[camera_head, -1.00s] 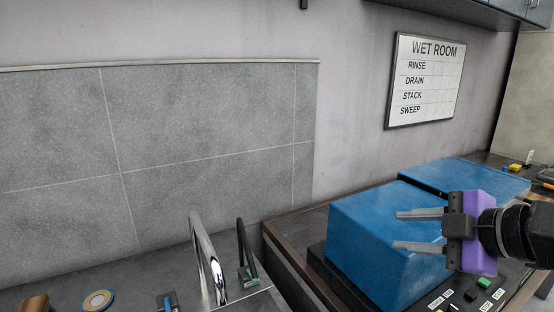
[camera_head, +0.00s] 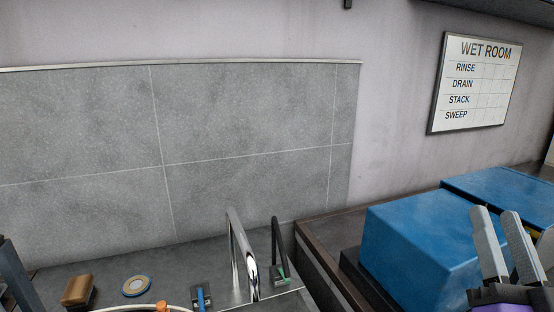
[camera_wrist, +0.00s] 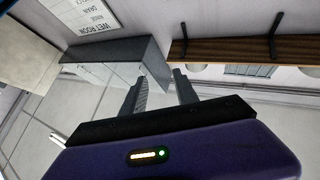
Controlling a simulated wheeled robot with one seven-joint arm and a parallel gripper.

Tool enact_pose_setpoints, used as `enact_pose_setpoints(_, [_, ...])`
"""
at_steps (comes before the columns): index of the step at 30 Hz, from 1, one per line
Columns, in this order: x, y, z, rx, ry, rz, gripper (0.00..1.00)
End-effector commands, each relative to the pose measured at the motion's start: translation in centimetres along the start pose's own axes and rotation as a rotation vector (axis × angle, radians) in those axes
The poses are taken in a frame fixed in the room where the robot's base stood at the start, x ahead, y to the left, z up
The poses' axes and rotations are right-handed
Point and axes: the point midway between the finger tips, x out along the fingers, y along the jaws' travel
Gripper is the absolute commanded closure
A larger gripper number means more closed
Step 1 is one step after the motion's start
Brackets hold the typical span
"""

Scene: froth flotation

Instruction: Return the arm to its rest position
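My gripper (camera_head: 501,243) is at the lower right of the head view, in front of the blue boxes. Its two grey fingers point upward and stand apart, with nothing between them. In the wrist view my gripper (camera_wrist: 160,88) also shows its fingers apart and empty, above its purple body. The rest of my arm is mostly cut off at the bottom right of the head view.
A blue box (camera_head: 410,240) and a second blue box (camera_head: 505,195) stand on the right counter. A curved metal tap (camera_head: 240,255) rises left of them. A round disc (camera_head: 136,286) and a brown block (camera_head: 78,290) lie at lower left. A wall shelf (camera_wrist: 225,47) shows in the wrist view.

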Motion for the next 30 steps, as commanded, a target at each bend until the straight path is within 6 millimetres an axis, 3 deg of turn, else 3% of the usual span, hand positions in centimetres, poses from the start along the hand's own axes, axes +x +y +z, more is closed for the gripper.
enact_pose_setpoints(12, [-14.6,0.4,6.2,0.045,-0.155,0.193,0.64])
enact_pose_setpoints(21, [-26.2,-1.1,8.5,-0.043,-0.378,0.168,0.64])
enact_pose_setpoints(30, [-38.0,-1.8,9.2,-0.154,-0.69,0.026,0.64])
